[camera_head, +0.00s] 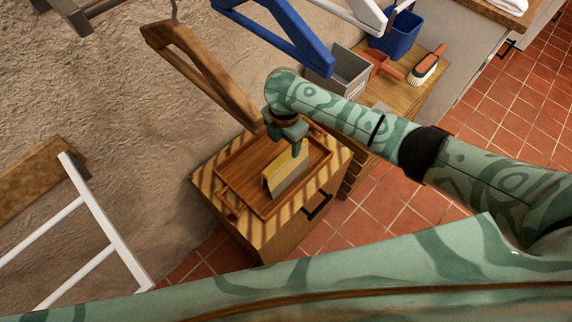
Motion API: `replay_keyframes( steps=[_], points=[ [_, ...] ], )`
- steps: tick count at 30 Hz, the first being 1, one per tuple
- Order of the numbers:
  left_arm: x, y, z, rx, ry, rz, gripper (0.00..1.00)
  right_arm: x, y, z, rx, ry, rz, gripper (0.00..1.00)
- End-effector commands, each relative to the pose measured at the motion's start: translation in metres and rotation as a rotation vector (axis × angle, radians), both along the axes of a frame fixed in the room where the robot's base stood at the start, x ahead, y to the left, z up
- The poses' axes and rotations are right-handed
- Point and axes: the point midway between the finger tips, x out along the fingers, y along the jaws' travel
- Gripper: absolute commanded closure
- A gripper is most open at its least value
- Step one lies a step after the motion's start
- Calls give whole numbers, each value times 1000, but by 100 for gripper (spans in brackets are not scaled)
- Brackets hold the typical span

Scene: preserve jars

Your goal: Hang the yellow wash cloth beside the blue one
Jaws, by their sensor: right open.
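The yellow wash cloth (283,176) stands as a folded upright piece in a wooden tray (236,164), its near face paler than its top. My right gripper (299,149) is open, pointing down at the right end of the cloth's upper edge; I cannot tell whether it touches. A blue hanger-shaped piece (282,32) hangs at the top centre; I cannot make out a separate blue cloth. A wooden hanger (200,74) hangs from a hook to its left, and a white hanger (357,14) to its right. My left gripper is not in view.
The tray sits on a small wooden cabinet (265,236) with a dark handle. To its right, a wooden surface holds a grey box (345,75), a red dustpan (383,66) and a brush (428,66). A blue bucket (400,37) stands behind. A white rack (95,210) is at left.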

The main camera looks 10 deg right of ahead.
Motion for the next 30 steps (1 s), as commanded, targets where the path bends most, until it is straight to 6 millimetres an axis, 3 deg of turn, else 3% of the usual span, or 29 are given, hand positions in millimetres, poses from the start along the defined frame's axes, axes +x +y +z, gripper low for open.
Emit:
replay_keyframes(
  steps=[1,3,11,18,26,30],
  points=[
    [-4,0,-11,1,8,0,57,-1,0,-17,1,4,-1,43],
    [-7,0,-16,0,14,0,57,0,0,-28,0,2,-1,43],
    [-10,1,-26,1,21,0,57,-1,0,-47,1,0,-2,43],
    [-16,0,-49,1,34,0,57,-3,-2,-87,0,1,-3,43],
    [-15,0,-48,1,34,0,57,-2,-2,-88,2,-3,-2,43],
    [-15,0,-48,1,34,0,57,-2,-2,-87,2,-2,-2,82]
  ],
)
